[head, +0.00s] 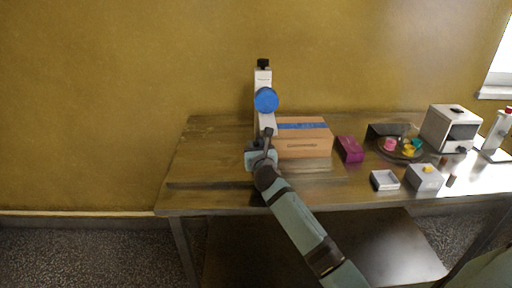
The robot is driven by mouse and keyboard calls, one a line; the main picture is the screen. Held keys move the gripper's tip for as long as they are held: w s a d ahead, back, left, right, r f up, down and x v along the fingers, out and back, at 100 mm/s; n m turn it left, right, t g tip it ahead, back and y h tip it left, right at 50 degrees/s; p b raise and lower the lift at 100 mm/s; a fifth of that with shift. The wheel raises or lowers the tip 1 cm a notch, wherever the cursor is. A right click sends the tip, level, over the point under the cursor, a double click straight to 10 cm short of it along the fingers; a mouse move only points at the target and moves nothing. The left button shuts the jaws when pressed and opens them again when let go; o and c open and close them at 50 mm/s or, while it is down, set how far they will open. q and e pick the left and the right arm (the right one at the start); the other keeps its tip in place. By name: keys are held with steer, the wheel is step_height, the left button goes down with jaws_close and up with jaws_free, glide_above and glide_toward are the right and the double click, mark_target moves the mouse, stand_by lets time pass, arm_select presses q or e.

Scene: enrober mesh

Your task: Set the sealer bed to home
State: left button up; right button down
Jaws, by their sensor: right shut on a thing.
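The sealer stands on the table as a white upright post (263,79) with a black knob on top and a blue disc (266,100) on its front. A brown carton (304,145) with blue tape along its top sits just right of the post. A long, low, flat strip (215,184), perhaps the sealer bed, lies along the table's front. My right gripper (262,146) is in front of the post's foot, left of the carton, shut on a small part that its own body hides. My left gripper is not in view.
The table's left end is clear.

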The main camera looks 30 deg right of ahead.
steer(key=w+a, duration=0.4)
steer(key=a, duration=0.3)
steer(key=w+a+b, duration=0.1)
steer(key=w+a, duration=0.4)
steer(key=a, duration=0.2)
steer(key=w+a, duration=0.4)
steer(key=a, duration=0.4)
steer(key=shift+w, duration=0.25)
steer(key=shift+w+a+b, duration=0.3)
steer(key=shift+a+b, duration=0.05)
steer(key=shift+a, duration=0.2)
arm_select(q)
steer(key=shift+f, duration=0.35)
arm_select(e)
steer(key=shift+a+r, duration=0.1)
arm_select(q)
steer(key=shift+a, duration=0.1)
arm_select(e)
steer(key=c, duration=1.4)
jaws_free()
steer(key=o, duration=0.4)
steer(key=shift+w+a, duration=0.2)
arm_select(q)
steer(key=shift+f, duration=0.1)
